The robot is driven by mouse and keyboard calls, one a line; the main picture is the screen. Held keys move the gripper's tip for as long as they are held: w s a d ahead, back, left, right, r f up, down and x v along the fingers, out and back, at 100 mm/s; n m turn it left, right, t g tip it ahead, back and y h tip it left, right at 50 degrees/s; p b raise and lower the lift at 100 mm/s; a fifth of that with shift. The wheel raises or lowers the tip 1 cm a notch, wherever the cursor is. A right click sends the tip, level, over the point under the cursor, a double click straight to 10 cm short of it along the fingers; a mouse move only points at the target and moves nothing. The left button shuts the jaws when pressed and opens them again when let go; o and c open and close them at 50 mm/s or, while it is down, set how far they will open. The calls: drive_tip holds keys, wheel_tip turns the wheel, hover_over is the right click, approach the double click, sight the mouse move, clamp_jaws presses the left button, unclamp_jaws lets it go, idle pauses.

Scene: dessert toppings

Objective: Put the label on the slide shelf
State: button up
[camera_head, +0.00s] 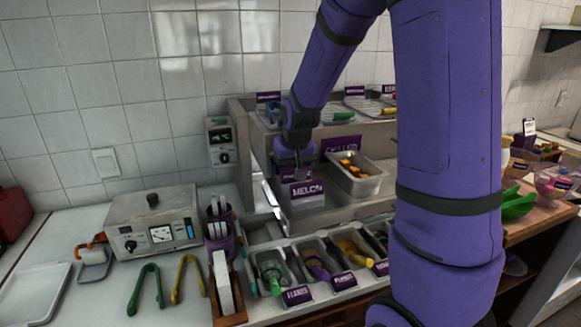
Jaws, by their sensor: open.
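A purple label reading MELON (306,189) stands upright at the front of the grey metal shelf unit (305,215) near the picture's middle. My gripper (294,165) is just above and behind the label, pointing down, with its jaws open. Whether the fingers touch the label's upper edge cannot be told. A second purple label (341,144) stands behind, to the right. I cannot tell for sure which part of the unit is the slide shelf.
A metal pan (355,177) with orange pieces sits right of the label. Below are several topping pans with labels, such as a front label (297,295). Left are a control box (153,226), green tongs (146,290) and yellow tongs (188,278). My arm hides much of the right.

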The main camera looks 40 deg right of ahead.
drive_tip(key=v, duration=1.2)
drive_tip(key=s+a+r+n, duration=0.1)
drive_tip(key=s+a, duration=0.2)
drive_tip(key=s, duration=0.4)
drive_tip(key=s+a+r+n, duration=0.1)
drive_tip(key=s+a, duration=0.3)
drive_tip(key=s, duration=0.4)
drive_tip(key=s+a+r+n+t+y, duration=0.1)
drive_tip(key=s+a+r, duration=0.2)
drive_tip(key=s, duration=0.4)
drive_tip(key=shift+s+a, duration=0.25)
drive_tip(key=shift+s, duration=0.1)
